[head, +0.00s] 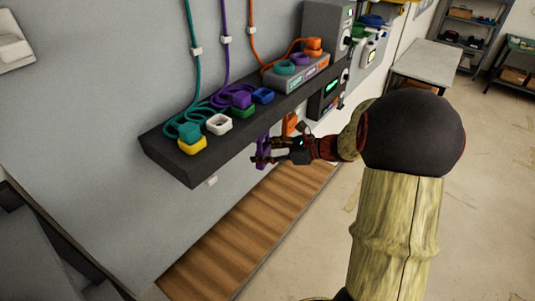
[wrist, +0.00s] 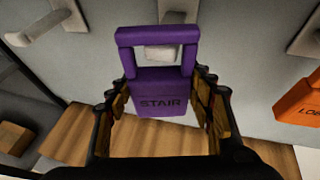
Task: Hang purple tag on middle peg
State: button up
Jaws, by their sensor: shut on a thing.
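The purple tag (wrist: 162,103) reads STAIR and has a square loop on top. My gripper (wrist: 165,85) is shut on its body from both sides, with the loop upright and clear of the fingers. The pale end of the middle peg (wrist: 161,53) shows inside the loop opening, just under the top bar; I cannot tell whether it passes through or lies behind. In the head view the purple tag (head: 263,151) is at my gripper (head: 268,158), below the dark shelf and close to the wall.
A left peg (wrist: 45,27) is bare, and a right peg (wrist: 307,35) is partly cut off. An orange tag (wrist: 301,101) hangs at the right. A wooden bench (head: 237,232) lies below.

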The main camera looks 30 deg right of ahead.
jog(key=shift+w+a+f+b, duration=0.15)
jog(key=shift+w+a, duration=0.05)
jog(key=shift+w, duration=0.35)
jog(key=shift+w+a+f+b, duration=0.15)
jog(key=shift+w+f, duration=0.05)
jog(key=shift+w, duration=0.4)
jog(key=shift+w+a+f+b, duration=0.15)
jog(key=shift+w+a, duration=0.05)
jog(key=shift+w, duration=0.35)
jog(key=o, duration=1.3)
jog(key=v, duration=1.2)
jog(key=shift+f, duration=0.1)
